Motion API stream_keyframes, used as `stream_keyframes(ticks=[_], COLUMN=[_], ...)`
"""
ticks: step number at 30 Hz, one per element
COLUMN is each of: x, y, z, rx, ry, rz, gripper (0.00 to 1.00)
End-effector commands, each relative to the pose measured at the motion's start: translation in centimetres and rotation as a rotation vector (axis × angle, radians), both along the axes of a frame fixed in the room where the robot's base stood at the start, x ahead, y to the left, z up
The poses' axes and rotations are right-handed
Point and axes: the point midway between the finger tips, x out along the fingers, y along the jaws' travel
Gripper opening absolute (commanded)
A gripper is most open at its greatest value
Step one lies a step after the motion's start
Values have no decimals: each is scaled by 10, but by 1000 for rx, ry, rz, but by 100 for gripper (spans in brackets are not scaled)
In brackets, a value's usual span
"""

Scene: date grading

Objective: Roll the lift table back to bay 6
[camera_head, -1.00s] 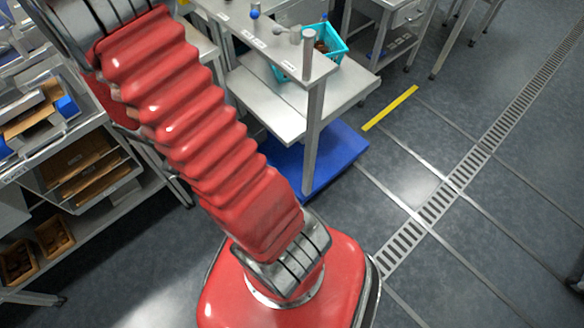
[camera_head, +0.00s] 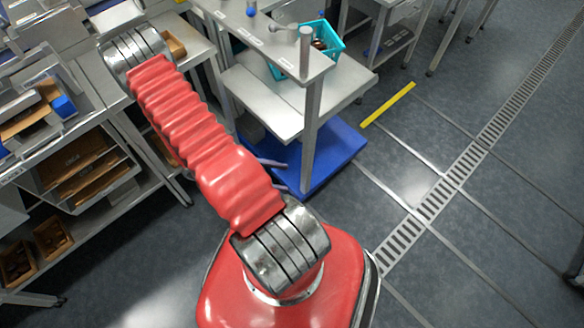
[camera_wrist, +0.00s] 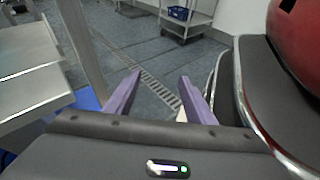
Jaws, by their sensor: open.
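The wheeled-looking steel stand with a blue base (camera_head: 340,150) is at the centre top in the head view; I take it for the lift table. It has a flat steel deck (camera_head: 262,98), an upright post (camera_head: 311,125) and a narrow labelled top shelf (camera_head: 262,38). A teal basket with dark contents (camera_head: 320,42) stands on the deck. My gripper (camera_head: 283,175) shows beside the blue base, its fingers near the post's foot. In the wrist view my gripper (camera_wrist: 160,75) is open and empty, with the post and deck at left. Any bay number is unreadable.
A yellow floor strip (camera_head: 389,105) lies right of the base. A drain grate (camera_head: 440,195) and thin metal floor lines run beyond it across mostly clear floor. Benches with trays (camera_head: 85,180) stand at left. In the wrist view a cart holds a blue crate (camera_wrist: 180,14).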

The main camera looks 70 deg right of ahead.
Motion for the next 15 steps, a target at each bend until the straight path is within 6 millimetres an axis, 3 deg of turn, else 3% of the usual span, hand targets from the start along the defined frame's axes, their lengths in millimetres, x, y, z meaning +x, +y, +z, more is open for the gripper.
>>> stream_keyframes(ticks=[15], x=[-59], y=[-43], z=[-88], rx=[32], ry=[267], rz=[267], gripper=[49])
